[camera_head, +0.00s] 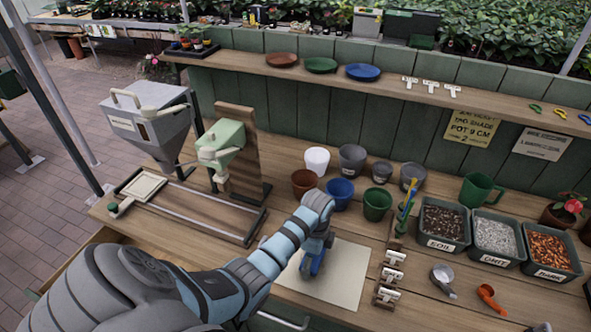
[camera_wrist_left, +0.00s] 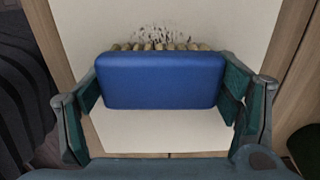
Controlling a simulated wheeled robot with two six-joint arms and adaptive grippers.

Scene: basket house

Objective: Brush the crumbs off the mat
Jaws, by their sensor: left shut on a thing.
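The pale mat (camera_head: 345,280) lies on the wooden bench; it also fills most of the left wrist view (camera_wrist_left: 150,130). My left gripper (camera_wrist_left: 163,90) is shut on a brush with a blue block (camera_wrist_left: 160,78) and pale bristles along its far edge. In the head view the left gripper (camera_head: 314,258) is over the mat with the blue brush (camera_head: 319,266). Dark crumbs (camera_wrist_left: 162,34) are scattered on the mat just beyond the bristles. I cannot make out crumbs in the head view. Whether the bristles touch the mat is unclear. My right gripper is not seen.
Several pots, such as a blue one (camera_head: 339,191) and a green one (camera_head: 377,204), stand behind the mat. Labelled bins (camera_head: 445,222) are at right. White T-shaped tags (camera_head: 390,275) stand beside the mat. A metal scoop (camera_head: 442,278) and an orange scoop (camera_head: 490,297) lie further right.

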